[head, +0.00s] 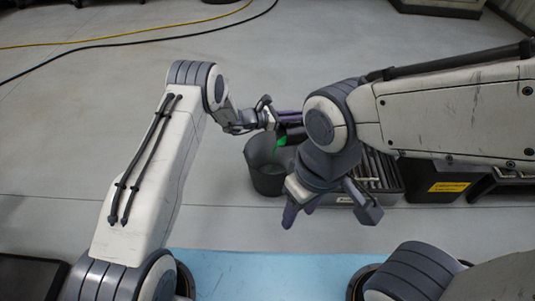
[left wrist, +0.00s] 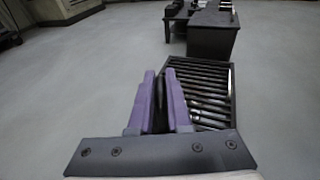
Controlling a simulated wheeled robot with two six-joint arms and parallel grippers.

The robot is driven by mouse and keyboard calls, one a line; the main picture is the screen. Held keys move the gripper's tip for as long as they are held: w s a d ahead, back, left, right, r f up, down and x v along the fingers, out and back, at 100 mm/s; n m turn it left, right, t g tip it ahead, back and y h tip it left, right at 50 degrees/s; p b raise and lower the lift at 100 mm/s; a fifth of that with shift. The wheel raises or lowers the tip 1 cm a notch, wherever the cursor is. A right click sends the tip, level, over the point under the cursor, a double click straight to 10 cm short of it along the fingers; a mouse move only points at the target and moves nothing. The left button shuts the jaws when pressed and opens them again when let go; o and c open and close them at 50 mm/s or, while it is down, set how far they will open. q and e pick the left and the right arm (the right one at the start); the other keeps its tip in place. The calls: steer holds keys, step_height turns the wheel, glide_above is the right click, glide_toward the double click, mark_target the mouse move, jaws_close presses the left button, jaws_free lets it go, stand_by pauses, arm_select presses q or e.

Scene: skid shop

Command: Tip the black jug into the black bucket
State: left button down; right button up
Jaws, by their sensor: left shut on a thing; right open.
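The black bucket (head: 262,182) stands on the grey floor in the middle of the head view, its mouth open upward. My left gripper (head: 288,117) is over its far side, its purple fingers shut on the black jug (head: 293,134). The jug is tilted, and bright green liquid shows from it down toward the bucket's mouth. Much of the jug is hidden by my right arm. In the left wrist view, a dark strip of it shows between the purple fingers (left wrist: 160,105). My right gripper (head: 328,203) is open and empty, in front of the bucket and to its right.
A dark slatted grate (head: 377,172) lies right of the bucket; it also shows in the left wrist view (left wrist: 207,90). A black box with a yellow label (head: 447,187) stands further right. Black and yellow cables cross the floor at the back left. Floor left of the bucket is clear.

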arm_select(q)
steer(key=shift+a, duration=0.15)
steer(key=shift+s+a, duration=0.15)
steer(key=shift+a, duration=0.1)
steer(key=shift+s+a+f+h+b, duration=0.1)
steer(key=shift+a+h+b, duration=0.05)
steer(key=shift+h+b, duration=0.2)
steer(key=shift+s+a+r+t+h+b, duration=0.2)
steer(key=shift+s+a+t+h+b, duration=0.1)
steer(key=shift+a+h+b, duration=0.3)
steer(key=shift+s+a+r+t+h+b, duration=0.2)
steer(key=shift+a+t+h+b, duration=0.15)
steer(key=shift+a+b, duration=0.25)
